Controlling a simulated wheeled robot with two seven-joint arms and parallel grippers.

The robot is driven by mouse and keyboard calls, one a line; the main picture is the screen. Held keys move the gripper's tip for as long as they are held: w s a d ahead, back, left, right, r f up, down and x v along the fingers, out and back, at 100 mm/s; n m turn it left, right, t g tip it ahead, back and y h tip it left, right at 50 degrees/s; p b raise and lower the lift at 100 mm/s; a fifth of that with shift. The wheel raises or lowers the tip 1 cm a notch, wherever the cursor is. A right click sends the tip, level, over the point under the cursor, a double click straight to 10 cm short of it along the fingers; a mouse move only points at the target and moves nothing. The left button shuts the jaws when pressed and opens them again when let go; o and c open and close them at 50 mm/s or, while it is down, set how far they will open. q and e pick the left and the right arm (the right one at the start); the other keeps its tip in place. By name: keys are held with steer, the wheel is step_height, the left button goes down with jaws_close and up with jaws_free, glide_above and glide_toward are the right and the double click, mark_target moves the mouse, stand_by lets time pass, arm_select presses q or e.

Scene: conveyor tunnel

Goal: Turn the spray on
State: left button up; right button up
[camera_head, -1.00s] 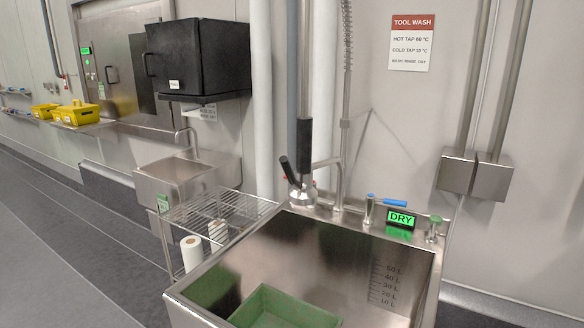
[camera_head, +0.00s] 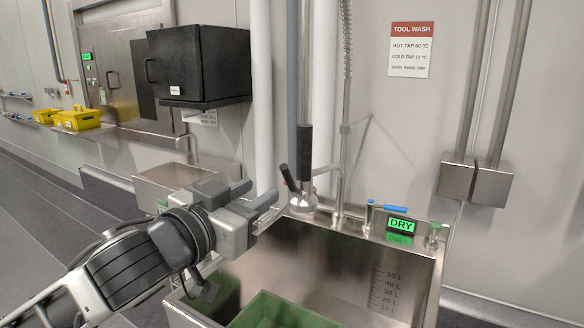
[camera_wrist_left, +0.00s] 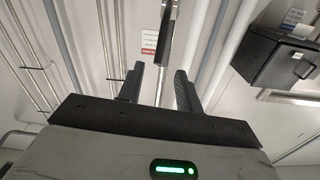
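The spray hangs at the sink's back edge, with a black grip (camera_head: 304,150), a dark tilted lever (camera_head: 289,178) and a metal head (camera_head: 302,203). My left gripper (camera_head: 260,196) is open and empty, just left of the spray head and apart from it. In the left wrist view its two fingers (camera_wrist_left: 157,86) are spread, and a black grip (camera_wrist_left: 165,38) shows beyond the gap between them. A green-lit display reading DRY (camera_head: 400,225) stands on the sink's back ledge. My right gripper is not in view.
The steel sink (camera_head: 330,250) holds a green crate (camera_head: 275,312). A coiled hose (camera_head: 346,60) and pipes rise behind the spray. A black cabinet (camera_head: 198,65) hangs at the left.

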mark_target(284, 177)
arm_select(q)
steer(key=p+x, duration=0.1)
steer(key=x, duration=1)
steer(key=shift+w+d+p, duration=0.2)
steer(key=shift+w+p, duration=0.05)
steer(key=shift+p, duration=0.15)
jaws_close()
